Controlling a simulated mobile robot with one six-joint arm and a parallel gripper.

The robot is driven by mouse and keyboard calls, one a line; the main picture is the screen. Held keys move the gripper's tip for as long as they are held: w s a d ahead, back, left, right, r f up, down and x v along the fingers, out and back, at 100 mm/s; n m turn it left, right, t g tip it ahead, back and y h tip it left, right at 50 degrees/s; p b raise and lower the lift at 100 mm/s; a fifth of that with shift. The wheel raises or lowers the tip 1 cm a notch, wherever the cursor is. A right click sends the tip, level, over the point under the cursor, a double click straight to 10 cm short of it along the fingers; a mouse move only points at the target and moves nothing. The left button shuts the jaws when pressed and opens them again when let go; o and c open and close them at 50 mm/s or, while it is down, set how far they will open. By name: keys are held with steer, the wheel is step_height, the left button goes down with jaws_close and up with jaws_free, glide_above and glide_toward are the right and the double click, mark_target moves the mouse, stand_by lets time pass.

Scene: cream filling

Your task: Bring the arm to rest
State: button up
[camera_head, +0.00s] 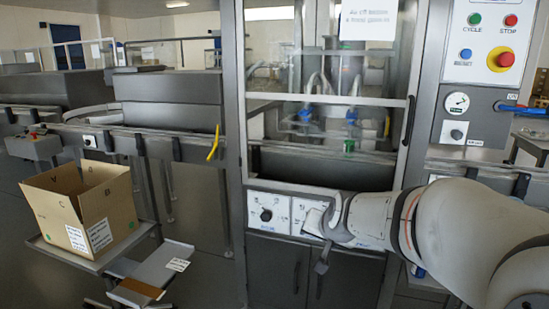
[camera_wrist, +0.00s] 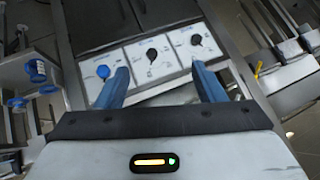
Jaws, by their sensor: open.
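My arm reaches in from the right in the head view, in front of the lower part of the glass-fronted machine (camera_head: 322,150). My gripper (camera_wrist: 160,78) is open, with two blue fingers apart and nothing between them. It faces a white control panel (camera_head: 283,214) below the machine's window. In the wrist view the panel shows a blue knob (camera_wrist: 103,71) and two black knobs, one in the middle (camera_wrist: 152,54) and one to the right (camera_wrist: 195,40). The left finger overlaps the panel's lower edge near the blue knob. I cannot tell whether anything touches.
An open cardboard box (camera_head: 85,210) stands on a low platform at the left. A yellow hooked handle (camera_head: 214,143) hangs left of the machine. At the upper right is a button panel with a red emergency stop (camera_head: 502,58). Dark cabinet doors (camera_head: 278,268) lie below the control panel.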

steer(key=s+d+r+n+g+p, duration=0.1)
steer(key=s+r+g+p, duration=0.1)
steer(key=s, duration=0.6)
steer(key=s+d+r+n+g+h+p, duration=0.1)
steer(key=s+r+g+p, duration=0.1)
steer(key=s+p, duration=0.3)
steer(key=s+d+r+n+g+p, duration=0.1)
steer(key=s+d+r+g+p, duration=0.1)
steer(key=s, duration=0.9)
steer(key=shift+s+r+n+p, duration=0.15)
steer(key=shift+r+n+p, duration=0.25)
steer(key=shift+r+p, duration=0.45)
steer(key=shift+d+f, duration=0.1)
steer(key=shift+f, duration=0.05)
steer(key=shift+c, duration=0.3)
